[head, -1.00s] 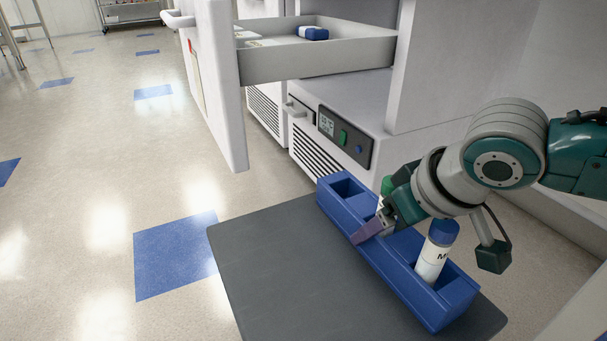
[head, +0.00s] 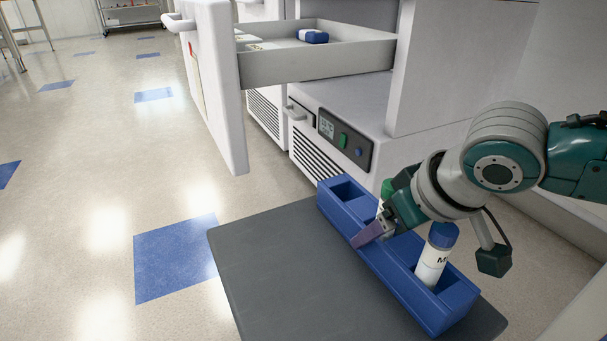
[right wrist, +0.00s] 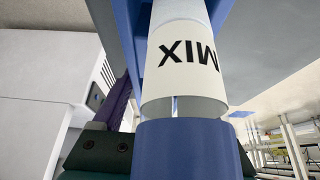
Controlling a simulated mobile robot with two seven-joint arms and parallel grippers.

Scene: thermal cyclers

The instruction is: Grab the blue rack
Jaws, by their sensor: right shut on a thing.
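The blue rack (head: 405,285) is a long box with compartments, on a dark grey tray surface (head: 270,270). A white bottle with a blue cap (head: 434,258) stands in its near compartment; its label reads "MIX" in the right wrist view (right wrist: 188,60). A green-capped bottle (head: 385,190) is partly hidden behind my right gripper. My right gripper (head: 372,235) is shut on the middle of the rack, one purple finger outside the left long wall. In the right wrist view the rack (right wrist: 130,30) runs along the top behind the bottle. My left gripper is out of view.
An open white drawer (head: 310,60) holds a blue-capped item (head: 313,36) and juts out above at the back. A cabinet unit with a small display panel (head: 343,138) stands behind the rack. The floor at the left is clear.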

